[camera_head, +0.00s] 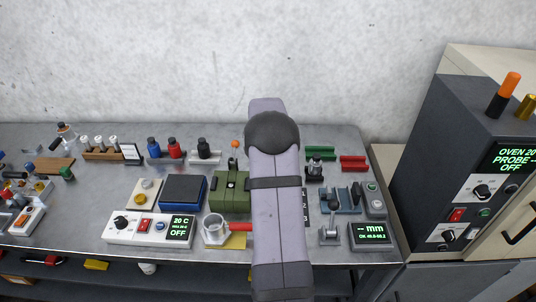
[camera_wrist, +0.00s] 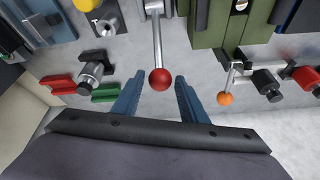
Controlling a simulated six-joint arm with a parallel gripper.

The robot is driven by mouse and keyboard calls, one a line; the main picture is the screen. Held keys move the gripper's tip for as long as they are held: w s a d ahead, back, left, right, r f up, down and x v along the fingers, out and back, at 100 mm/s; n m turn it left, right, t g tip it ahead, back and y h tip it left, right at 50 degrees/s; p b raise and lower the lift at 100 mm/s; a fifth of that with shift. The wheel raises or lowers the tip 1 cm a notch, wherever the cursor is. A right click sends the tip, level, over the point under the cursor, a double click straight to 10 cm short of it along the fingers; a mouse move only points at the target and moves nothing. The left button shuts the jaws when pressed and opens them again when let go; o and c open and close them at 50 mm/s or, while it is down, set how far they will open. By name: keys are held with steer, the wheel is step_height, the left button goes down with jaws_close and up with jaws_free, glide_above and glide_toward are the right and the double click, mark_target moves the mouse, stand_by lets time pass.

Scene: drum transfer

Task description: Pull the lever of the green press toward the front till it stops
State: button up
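The green press (camera_head: 231,191) is a boxy green body standing left of my arm in the head view; part of it shows at the top of the wrist view (camera_wrist: 207,30). Its lever (camera_wrist: 230,76) is a thin rod with an orange ball (camera_wrist: 225,98), which also shows behind the press in the head view (camera_head: 235,144). My gripper (camera_wrist: 159,80) is open, its blue fingers apart. A different lever with a red ball (camera_wrist: 159,79), on a grey bracket (camera_wrist: 153,9), appears between the fingertips; whether they surround it or hover above is unclear. The orange ball is outside the right finger.
Red (camera_wrist: 58,84) and green (camera_wrist: 105,93) holders lie left in the wrist view. A control box (camera_head: 150,227) stands at the bench front. My arm hides part of the bench.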

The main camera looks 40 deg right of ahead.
jaws_close()
